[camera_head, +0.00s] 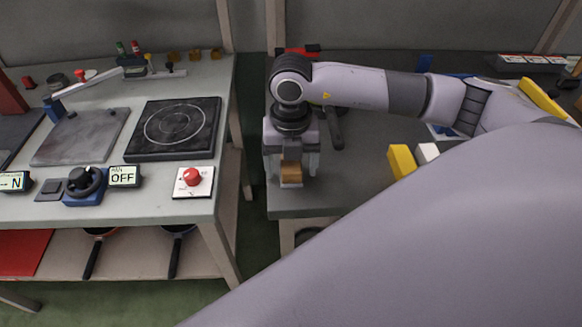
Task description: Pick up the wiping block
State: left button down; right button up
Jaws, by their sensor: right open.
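A small brown block (291,174), which looks like the wiping block, is near the front left corner of the right table (345,190). My right gripper (291,180) points down over it, with one finger on each side. The fingers look apart from the block, and the gripper is open. The gripper body hides the block's upper part. My left gripper is out of view.
A yellow block (401,161) and a white block (427,153) stand to the right. A dark-handled tool (334,130) lies behind the gripper. The left table holds a hotplate (174,128) and a red button (193,177). A gap separates the tables.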

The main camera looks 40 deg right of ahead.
jog(key=c, duration=1.2)
jog(key=shift+o, duration=0.2)
jog(key=shift+r, duration=0.15)
notch_tip(320, 180, up, 20)
jog(key=p, duration=0.1)
jog(key=shift+o, duration=0.8)
jog(key=shift+d+f, duration=0.1)
jog(key=shift+f, duration=0.1)
